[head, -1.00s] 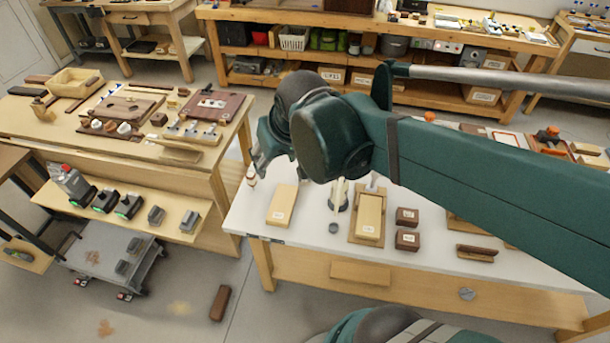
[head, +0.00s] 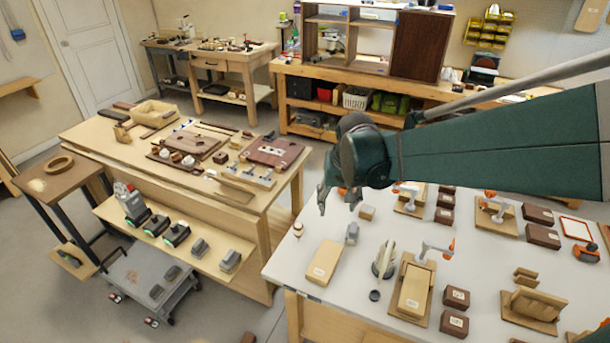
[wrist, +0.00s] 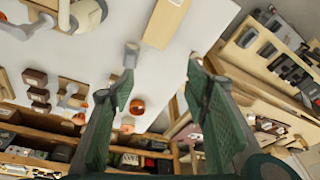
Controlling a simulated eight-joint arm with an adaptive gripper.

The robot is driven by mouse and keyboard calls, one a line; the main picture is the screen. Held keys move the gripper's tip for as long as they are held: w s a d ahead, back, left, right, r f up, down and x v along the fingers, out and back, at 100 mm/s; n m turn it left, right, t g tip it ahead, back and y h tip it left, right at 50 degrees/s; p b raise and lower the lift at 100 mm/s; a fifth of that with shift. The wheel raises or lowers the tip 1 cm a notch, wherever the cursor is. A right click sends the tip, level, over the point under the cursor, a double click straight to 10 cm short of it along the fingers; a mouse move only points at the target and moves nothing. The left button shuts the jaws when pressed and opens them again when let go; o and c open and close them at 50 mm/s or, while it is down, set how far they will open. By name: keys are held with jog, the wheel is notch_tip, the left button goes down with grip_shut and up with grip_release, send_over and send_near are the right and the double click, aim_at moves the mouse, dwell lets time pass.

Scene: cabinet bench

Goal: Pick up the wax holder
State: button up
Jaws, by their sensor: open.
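My gripper (head: 337,203) hangs over the back left part of the white table, fingers pointing down and apart, with nothing between them. In the wrist view its green fingers (wrist: 160,70) are spread wide. I cannot tell for sure which object is the wax holder. Near the gripper are a small grey upright piece (head: 352,233), a tan block (head: 366,212) and a small white bottle-like piece with a brown part (head: 298,229). In the wrist view a round orange-brown piece (wrist: 137,107) and the grey piece (wrist: 131,55) lie below the fingers, apart from them.
The white table (head: 282,268) also carries a pale yellow block (head: 325,260), a round stand (head: 384,262), a block on a tray (head: 414,290) and dark boxes (head: 455,297). A wooden bench (head: 90,133) with boards stands left, across a gap. A cabinet (head: 417,47) is behind.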

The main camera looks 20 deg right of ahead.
jog(key=w+d+f+m+g, duration=0.2)
jog(key=w+d+f, duration=0.3)
jog(key=d+f, duration=0.3)
jog(key=m+g, duration=0.1)
send_over(353, 227)
jog(key=shift+y, duration=0.3)
notch_tip(353, 227, down, 9)
jog(key=shift+d+f+b, duration=0.1)
jog(key=shift+f+b, duration=0.1)
jog(key=shift+b, duration=0.2)
jog(key=shift+f, duration=0.1)
jog(key=shift+f, duration=1.25)
jog(key=shift+f, duration=0.1)
jog(key=shift+f+b, duration=0.7)
jog(key=shift+f, duration=1.85)
jog(key=c, duration=1)
